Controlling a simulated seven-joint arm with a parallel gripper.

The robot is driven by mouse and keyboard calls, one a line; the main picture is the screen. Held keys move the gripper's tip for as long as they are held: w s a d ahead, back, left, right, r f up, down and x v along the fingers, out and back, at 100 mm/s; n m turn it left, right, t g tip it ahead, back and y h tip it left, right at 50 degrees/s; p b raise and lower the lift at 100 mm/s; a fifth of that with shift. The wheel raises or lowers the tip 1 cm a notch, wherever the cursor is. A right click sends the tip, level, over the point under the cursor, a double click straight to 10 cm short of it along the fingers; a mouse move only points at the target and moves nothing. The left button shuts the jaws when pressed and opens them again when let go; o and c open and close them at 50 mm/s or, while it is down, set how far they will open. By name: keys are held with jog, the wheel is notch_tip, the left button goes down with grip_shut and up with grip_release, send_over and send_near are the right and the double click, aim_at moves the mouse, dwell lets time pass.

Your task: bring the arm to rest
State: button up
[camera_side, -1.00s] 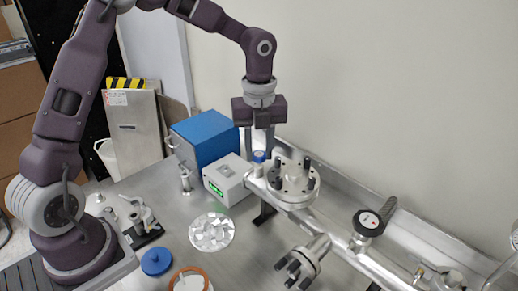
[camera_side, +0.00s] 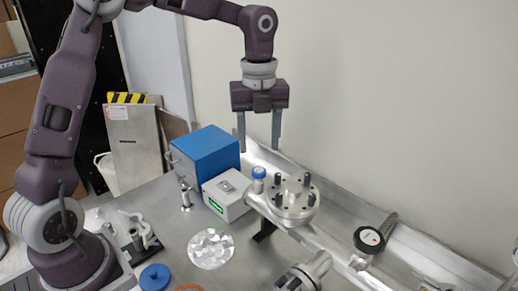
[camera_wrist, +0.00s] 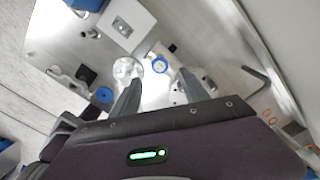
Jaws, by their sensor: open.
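My gripper (camera_side: 260,132) is open and empty in the side view. It hangs pointing down above the blue-topped knob (camera_side: 259,173) and the flange with upright studs (camera_side: 292,200), clear of both. In the wrist view my gripper's two fingers (camera_wrist: 160,92) are spread apart. The blue ring-shaped top of the knob (camera_wrist: 160,65) shows between and beyond the fingertips, with nothing held.
A blue box (camera_side: 205,150) and a grey box with a green display (camera_side: 228,195) stand left of the flange. A round foil sheet (camera_side: 210,249) and a blue lid (camera_side: 155,277) lie on the bench. A black-handled valve (camera_side: 369,239) stands at right. The space around my gripper is free.

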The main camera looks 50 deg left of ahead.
jog(key=s+r+n+t, duration=0.2)
jog(key=s+n, duration=1)
jog(key=s+r+n+t, duration=0.3)
jog(key=s+n, duration=1)
jog(key=shift+s+r+t, duration=0.15)
jog(key=shift+s+t, duration=0.05)
jog(key=shift+t, duration=0.1)
